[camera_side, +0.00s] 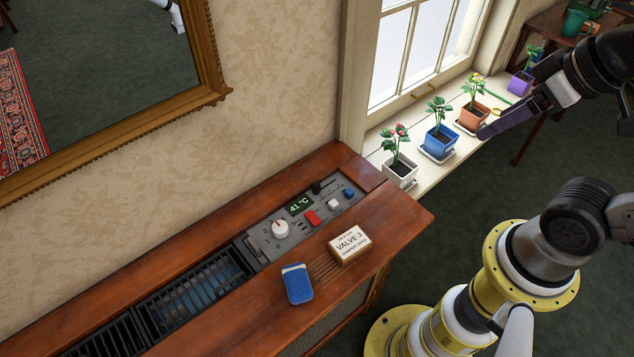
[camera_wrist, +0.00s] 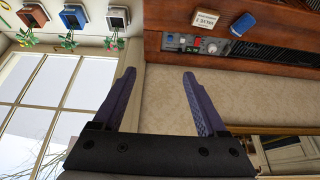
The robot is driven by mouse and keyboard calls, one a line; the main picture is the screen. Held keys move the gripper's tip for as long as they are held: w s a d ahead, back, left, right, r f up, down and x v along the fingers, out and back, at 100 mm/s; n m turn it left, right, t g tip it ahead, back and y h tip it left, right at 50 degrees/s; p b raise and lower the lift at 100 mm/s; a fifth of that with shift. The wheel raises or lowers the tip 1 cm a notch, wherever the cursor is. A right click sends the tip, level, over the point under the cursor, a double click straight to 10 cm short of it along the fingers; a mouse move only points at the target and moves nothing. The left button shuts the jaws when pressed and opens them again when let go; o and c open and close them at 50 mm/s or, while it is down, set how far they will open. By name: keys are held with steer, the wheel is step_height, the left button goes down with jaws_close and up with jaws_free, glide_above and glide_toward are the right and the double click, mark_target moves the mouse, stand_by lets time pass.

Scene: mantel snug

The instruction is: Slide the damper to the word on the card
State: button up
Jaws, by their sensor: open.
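The control panel (camera_side: 303,218) is set in the top of a wooden cabinet. A small dark knob (camera_side: 316,187), apparently the damper slider, stands near its back edge; its labels are too small to read. The card (camera_side: 349,243) lies on the cabinet front, reading "VALVE 3" with a smaller line that looks like "DAMPER OPEN". My gripper (camera_side: 498,148) is open and empty, over the windowsill side, well right of the panel. In the wrist view, my gripper (camera_wrist: 159,75) frames bare wall, with the panel (camera_wrist: 196,43) and card (camera_wrist: 204,20) beyond the fingers, upside down.
The panel also has a white dial (camera_side: 280,229), red switch (camera_side: 312,217), white button (camera_side: 334,204) and blue button (camera_side: 348,194). A blue block (camera_side: 296,284) lies by the card. Potted plants (camera_side: 439,139) line the windowsill close to my gripper. A dark grille (camera_side: 190,293) is left.

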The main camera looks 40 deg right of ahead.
steer(key=shift+w+r, duration=0.25)
steer(key=shift+r, duration=0.05)
steer(key=shift+c, duration=1.1)
steer(key=shift+m+t, duration=0.4)
steer(key=shift+t, duration=0.1)
steer(key=w+r, duration=0.1)
steer(key=w, duration=0.1)
steer(key=w+r, duration=0.1)
steer(key=r, duration=0.1)
steer(key=shift+w+r, duration=0.2)
steer(key=shift+w, duration=0.15)
steer(key=shift+c, duration=0.2)
steer(key=g, duration=0.7)
glide_above(316, 184)
step_height(316, 184, down, 26)
steer(key=shift+n, duration=0.4)
step_height(316, 184, down, 14)
steer(key=shift+f, duration=0.1)
